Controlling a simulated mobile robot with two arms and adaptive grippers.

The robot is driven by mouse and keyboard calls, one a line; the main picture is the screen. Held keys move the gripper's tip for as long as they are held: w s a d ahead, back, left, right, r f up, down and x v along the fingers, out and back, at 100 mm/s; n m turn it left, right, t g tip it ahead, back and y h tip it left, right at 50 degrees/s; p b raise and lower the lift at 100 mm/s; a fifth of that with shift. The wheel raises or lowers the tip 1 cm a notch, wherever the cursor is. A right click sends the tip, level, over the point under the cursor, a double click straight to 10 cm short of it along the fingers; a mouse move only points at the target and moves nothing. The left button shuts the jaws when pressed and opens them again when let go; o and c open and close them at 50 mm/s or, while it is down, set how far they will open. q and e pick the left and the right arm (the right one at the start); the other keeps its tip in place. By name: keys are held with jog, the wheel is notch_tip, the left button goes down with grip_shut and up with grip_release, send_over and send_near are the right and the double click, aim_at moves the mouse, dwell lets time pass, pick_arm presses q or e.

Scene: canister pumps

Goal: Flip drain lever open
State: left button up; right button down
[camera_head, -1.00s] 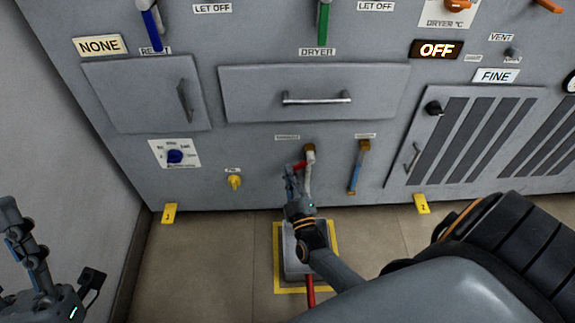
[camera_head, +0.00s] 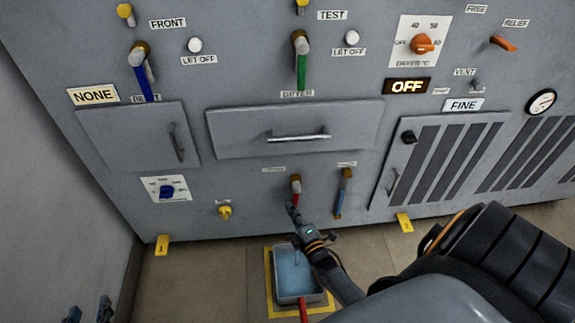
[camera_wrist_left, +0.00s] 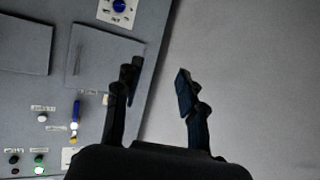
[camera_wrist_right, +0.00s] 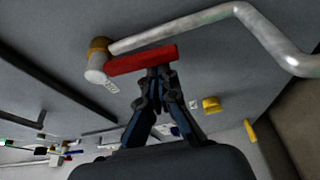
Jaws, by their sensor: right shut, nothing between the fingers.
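The red drain lever (camera_head: 296,187) hangs down from its brass valve low on the grey panel. In the right wrist view the red lever (camera_wrist_right: 142,59) lies along the grey drain pipe (camera_wrist_right: 190,27), beside it. My right gripper (camera_head: 290,207) is shut and empty, its tips at the lever's lower end. In the right wrist view the closed fingertips (camera_wrist_right: 158,73) are at the lever's free end; I cannot tell whether they touch it. My left gripper (camera_head: 88,309) is open and empty at the bottom left; it also shows in the left wrist view (camera_wrist_left: 157,78).
A tray (camera_head: 272,272) with bluish contents stands on the floor below the valve, inside a yellow outline. A blue-handled valve (camera_head: 340,197) is just right of the lever. A yellow knob (camera_head: 225,212) is to its left. A louvred door (camera_head: 405,190) is further right.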

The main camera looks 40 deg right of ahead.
pick_arm(q)
jog(key=shift+s+a+f+g+y, duration=0.15)
jog(key=shift+s+a+f+g, duration=0.1)
jog(key=shift+s+f+g, duration=0.3)
jog(key=shift+s+a+f+g+y, duration=0.15)
jog(key=shift+s+a+f+g, duration=0.15)
jog(key=shift+f, duration=0.3)
pick_arm(e)
jog(key=shift+s+d+n, duration=0.2)
jog(key=shift+d+n, duration=0.15)
jog(key=shift+n, duration=0.05)
pick_arm(q)
jog(key=shift+d, duration=0.1)
pick_arm(e)
jog(key=shift+f, duration=0.1)
